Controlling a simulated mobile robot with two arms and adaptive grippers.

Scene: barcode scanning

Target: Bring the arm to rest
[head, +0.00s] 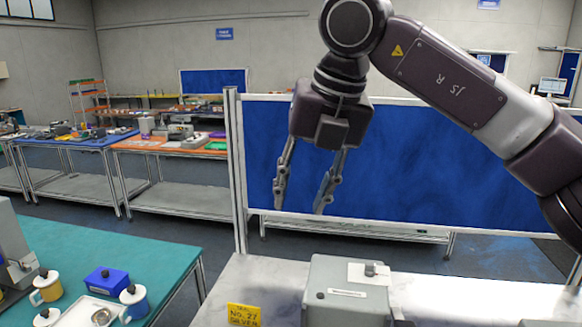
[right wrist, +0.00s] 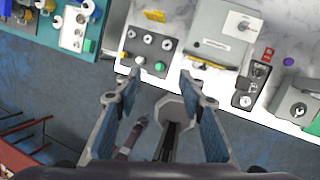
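My right arm (head: 440,75) comes in from the right and bends down at the wrist. My right gripper (head: 301,198) hangs pointing down, in front of the blue partition panel and above the white table. Its two fingers are spread, with nothing between them. In the right wrist view the gripper (right wrist: 157,92) also shows open and empty, its blue inner pads apart, with bare floor and the table edge below. My left gripper is not seen in the head view.
On the white table (head: 430,295) stands a grey box (head: 345,290), with a yellow label (head: 243,315) beside it. In the right wrist view, a button panel (right wrist: 150,50) lies left of the box. A teal table (head: 120,250) with mugs and a blue box (head: 107,281) stands left.

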